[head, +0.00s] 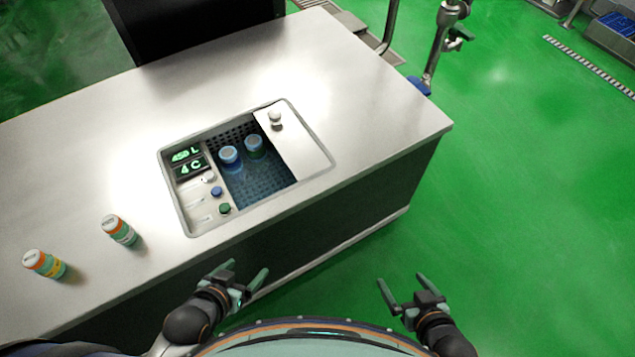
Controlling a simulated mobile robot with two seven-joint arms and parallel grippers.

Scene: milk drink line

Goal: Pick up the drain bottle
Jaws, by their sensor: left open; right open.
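Two bottles stand in the sunken bath of the counter, one at the left (230,156) and one at the right (254,144). Two more bottles with orange, white and green labels stand on the counter at the left, one nearer the bath (119,230) and one further left (44,263). I cannot tell which is the drain bottle. My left gripper (244,271) is open and empty, in front of the counter's near edge. My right gripper (402,281) is open and empty over the green floor, well away from every bottle.
The bath (258,186) has a display reading 4 C, several knobs on its left panel and a white sliding lid (297,146) covering its right part. The counter top (365,95) is otherwise bare. A metal pipe (441,40) stands behind the counter's right end.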

